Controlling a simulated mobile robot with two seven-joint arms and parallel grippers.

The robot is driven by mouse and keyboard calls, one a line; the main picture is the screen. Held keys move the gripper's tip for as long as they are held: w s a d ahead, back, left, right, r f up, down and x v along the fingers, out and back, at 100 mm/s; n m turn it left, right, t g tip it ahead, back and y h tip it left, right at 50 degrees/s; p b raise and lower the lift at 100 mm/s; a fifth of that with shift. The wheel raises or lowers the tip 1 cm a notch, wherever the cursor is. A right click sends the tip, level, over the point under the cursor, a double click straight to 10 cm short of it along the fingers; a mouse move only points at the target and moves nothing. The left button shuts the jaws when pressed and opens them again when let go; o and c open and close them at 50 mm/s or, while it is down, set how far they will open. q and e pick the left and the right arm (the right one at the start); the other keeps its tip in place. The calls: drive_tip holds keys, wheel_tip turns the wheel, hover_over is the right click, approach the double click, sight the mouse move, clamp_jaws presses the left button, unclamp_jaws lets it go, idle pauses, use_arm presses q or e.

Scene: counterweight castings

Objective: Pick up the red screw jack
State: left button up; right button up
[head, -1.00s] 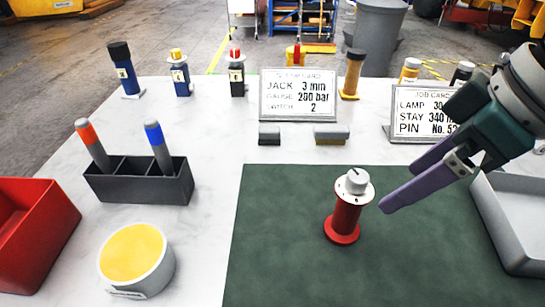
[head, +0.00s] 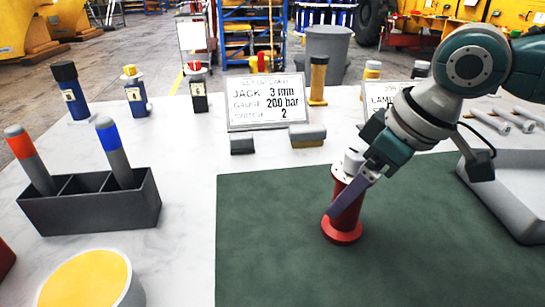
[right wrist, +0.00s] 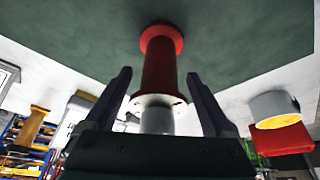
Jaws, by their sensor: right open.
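The red screw jack (head: 341,231) stands upright on the green mat (head: 420,240), with a white cap (head: 353,160) on top. My right gripper (head: 345,200) is at the jack, and its purple finger covers part of the red body in the head view. In the right wrist view, the jack's red body (right wrist: 160,65) lies between the two spread fingers (right wrist: 160,95), with visible gaps on both sides. The gripper is open and does not hold the jack. My left gripper is not in view.
A grey tray (head: 520,205) lies right of the mat. A dark pen holder (head: 90,208) and a yellow-topped round container (head: 128,295) are at left. Bottles, card stands (head: 265,102) and two small blocks (head: 307,135) line the back. The mat around the jack is clear.

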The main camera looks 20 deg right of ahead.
drive_tip(key=shift+x, duration=0.85)
drive_tip(key=shift+c, duration=0.3)
clamp_jaws()
drive_tip(key=shift+r, duration=0.1)
